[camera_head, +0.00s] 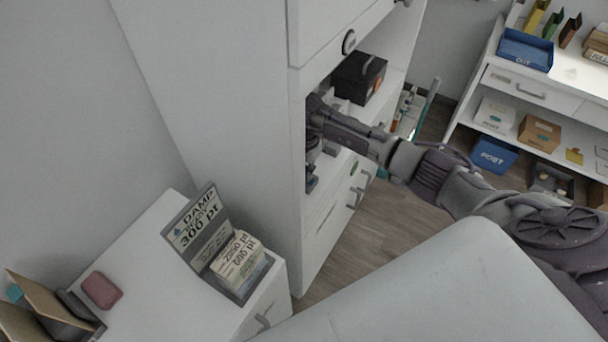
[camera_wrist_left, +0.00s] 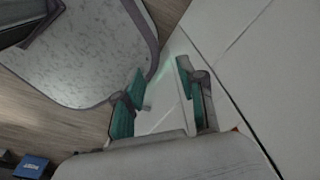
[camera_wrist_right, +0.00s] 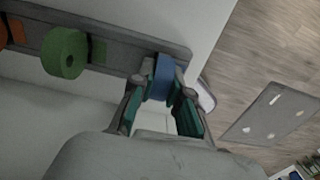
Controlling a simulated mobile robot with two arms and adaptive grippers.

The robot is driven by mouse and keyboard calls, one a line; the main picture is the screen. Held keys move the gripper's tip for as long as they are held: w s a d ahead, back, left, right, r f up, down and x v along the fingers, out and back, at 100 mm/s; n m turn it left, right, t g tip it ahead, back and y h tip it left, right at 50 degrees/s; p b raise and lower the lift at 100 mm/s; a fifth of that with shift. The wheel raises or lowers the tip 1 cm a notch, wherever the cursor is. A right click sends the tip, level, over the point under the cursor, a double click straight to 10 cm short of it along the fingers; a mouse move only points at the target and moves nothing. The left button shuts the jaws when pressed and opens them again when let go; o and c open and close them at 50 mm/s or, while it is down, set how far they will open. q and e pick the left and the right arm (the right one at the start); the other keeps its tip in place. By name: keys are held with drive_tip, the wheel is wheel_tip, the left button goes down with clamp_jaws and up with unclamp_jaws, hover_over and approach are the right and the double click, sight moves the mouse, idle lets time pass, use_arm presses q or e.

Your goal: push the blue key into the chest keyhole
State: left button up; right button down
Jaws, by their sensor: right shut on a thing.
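How deep the key sits in the bar is hidden. In the head view my right gripper (camera_head: 318,112) reaches into the open compartment of the tall white cabinet, its fingertips hidden. No chest keyhole can be made out. My left gripper (camera_wrist_left: 160,72) is open and empty in the left wrist view, beside a white cabinet panel; it is outside the head view.
A green ring-shaped piece (camera_wrist_right: 65,52) and an orange piece (camera_wrist_right: 14,32) sit along the bar. A black box (camera_head: 358,78) stands on the cabinet shelf beyond my right gripper. The cabinet side wall (camera_head: 225,110) bounds the left. A low white cabinet holds a sign (camera_head: 195,224).

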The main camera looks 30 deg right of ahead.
sight(305, 169)
drive_tip(key=shift+r+p, duration=1.65)
drive_tip(key=shift+r, duration=0.4)
drive_tip(key=shift+s+f, duration=0.1)
